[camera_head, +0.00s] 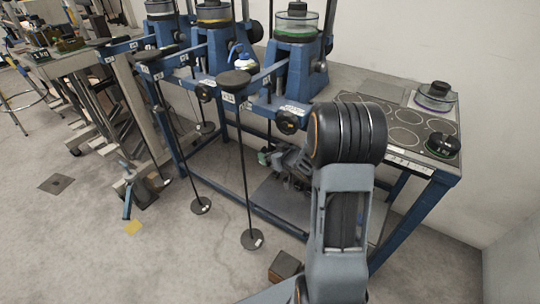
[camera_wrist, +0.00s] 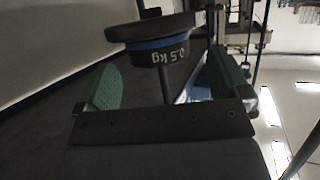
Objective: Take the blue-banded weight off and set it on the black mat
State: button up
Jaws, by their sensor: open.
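The blue-banded weight (camera_wrist: 158,50), a black disc with a blue band marked "0.5 kg", shows at the top centre of the wrist view with a thin dark rod by it. My gripper (camera_wrist: 160,80) is open, its two green-padded jaws on either side just below the weight in the picture. I cannot tell whether either jaw touches it. In the head view my arm hides my gripper, and I cannot make out the blue-banded weight. The black mat (camera_head: 427,124), marked with circles, lies on the table at the right.
Two other weights stand at the mat's right side, one purple-ringed (camera_head: 434,98) and one green-ringed (camera_head: 443,146). Blue lever frames (camera_head: 291,62) stand along the wall. Thin vertical rods with round black bases (camera_head: 252,239) hang in front. Several circles on the mat are bare.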

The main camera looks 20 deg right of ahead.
jog(key=shift+x, duration=1.2)
jog(key=c, duration=1)
jog(key=shift+c, duration=0.6)
jog(key=shift+r, duration=0.25)
